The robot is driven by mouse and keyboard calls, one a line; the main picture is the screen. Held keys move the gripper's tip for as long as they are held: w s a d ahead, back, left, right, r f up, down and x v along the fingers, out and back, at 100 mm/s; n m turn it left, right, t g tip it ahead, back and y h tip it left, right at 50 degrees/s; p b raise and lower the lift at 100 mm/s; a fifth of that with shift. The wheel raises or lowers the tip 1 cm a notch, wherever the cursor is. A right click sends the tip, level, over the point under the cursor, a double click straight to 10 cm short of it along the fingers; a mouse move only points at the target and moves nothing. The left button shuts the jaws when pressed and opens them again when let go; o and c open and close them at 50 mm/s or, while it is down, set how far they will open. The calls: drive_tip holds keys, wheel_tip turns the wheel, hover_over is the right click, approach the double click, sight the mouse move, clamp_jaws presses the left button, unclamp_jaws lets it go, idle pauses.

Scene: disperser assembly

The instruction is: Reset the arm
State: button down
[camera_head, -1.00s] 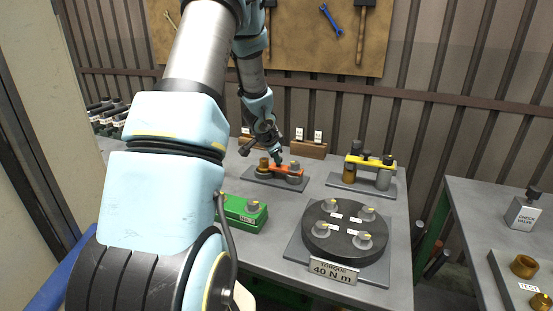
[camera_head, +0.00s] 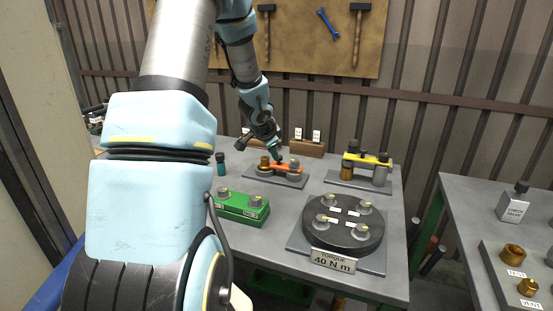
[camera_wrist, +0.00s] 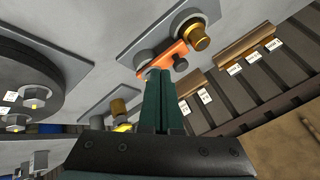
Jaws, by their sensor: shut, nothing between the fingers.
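My gripper (camera_head: 278,158) hangs at the end of my arm over the back middle of the bench. In the wrist view its two dark green fingers (camera_wrist: 163,100) are together with nothing between them. Their tips are close to an orange-red bar (camera_head: 288,168) on a grey plate with cylindrical posts and a brass knurled piece (camera_head: 265,163). The bar also shows in the wrist view (camera_wrist: 170,54), just beyond the fingertips. I cannot tell whether the tips touch it.
A yellow-bridged fixture (camera_head: 369,158) stands to the right. A dark round torque plate (camera_head: 343,236) and a green block (camera_head: 240,206) are nearer. Wooden label blocks (camera_head: 306,148) stand behind. A second table (camera_head: 470,215) is across a gap at right.

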drive_tip(key=s+a+r+n+g+y+p, duration=0.1)
drive_tip(key=s+a+r+n, duration=0.25)
drive_tip(key=s, duration=0.35)
drive_tip(key=s+a+r+n+g+y+p, duration=0.1)
drive_tip(key=s+a+r+n+y, duration=0.15)
drive_tip(key=s+a, duration=0.3)
drive_tip(key=s+a+n+g+h, duration=0.1)
drive_tip(key=s+n, duration=0.5)
drive_tip(key=s, duration=0.8)
drive_tip(key=shift+s+a+r+g, duration=0.2)
drive_tip(key=shift+s+g, duration=0.2)
drive_tip(key=shift+g, duration=0.5)
